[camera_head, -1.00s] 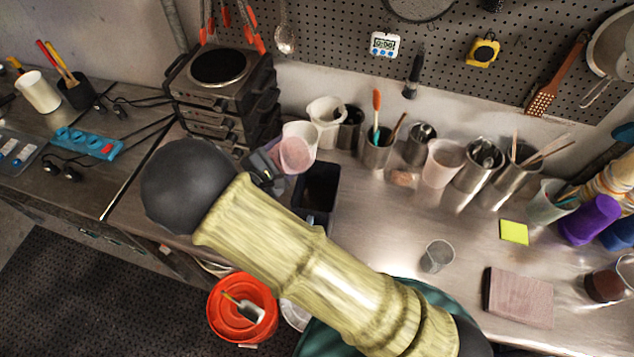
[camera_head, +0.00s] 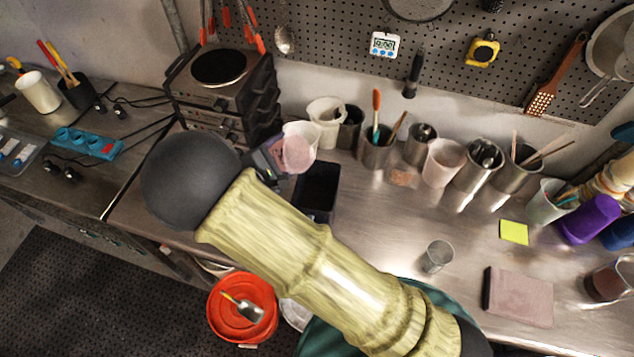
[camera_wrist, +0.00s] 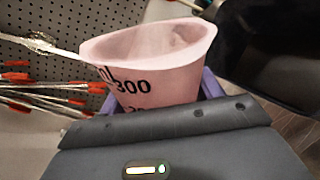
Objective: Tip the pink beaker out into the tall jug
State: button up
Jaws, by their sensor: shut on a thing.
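My gripper (camera_head: 272,160) is shut on the pink beaker (camera_head: 299,150), at the left end of the steel bench. In the wrist view the beaker (camera_wrist: 155,80) sits between purple fingers (camera_wrist: 210,108), with a dark 300 mark on its side. Against the hanging tools there, it looks strongly tilted. I cannot tell how much is left inside it. A pale jug (camera_head: 325,112), which looks like the tall jug, stands just behind and right of the beaker in the head view. The beaker overlaps its lower part, and I cannot tell whether they touch. The jug is not clear in the wrist view.
A black bin (camera_head: 318,188) is below the beaker. A stacked hot plate unit (camera_head: 222,85) stands close on the left. Steel pots (camera_head: 374,150) and a pale pink cup (camera_head: 443,163) line the wall at right. A small clear cup (camera_head: 437,256) stands on open bench.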

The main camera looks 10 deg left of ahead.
jog(key=shift+w+a+f, duration=0.1)
jog(key=shift+w+f, duration=0.05)
jog(key=shift+m+b, duration=0.3)
jog(key=shift+f+m+b, duration=0.15)
jog(key=shift+m+b, duration=0.15)
dwell(0.3)
jog(key=shift+r+m+y, duration=0.55)
jog(key=shift+m+y, duration=0.05)
jog(key=shift+m, duration=0.1)
dwell(0.9)
jog(key=shift+d+f+m+b, duration=0.2)
jog(key=shift+d+m+b, duration=0.1)
jog(key=shift+d+b, duration=0.25)
jog(key=shift+s+y, duration=0.3)
dwell(0.4)
jog(key=shift+d+f+m+b, duration=0.1)
jog(key=shift+d+m+b, duration=0.2)
jog(key=shift+b, duration=0.05)
jog(key=shift+w+d+f, duration=0.1)
jog(key=shift+w, duration=0.05)
jog(key=shift+b, duration=0.6)
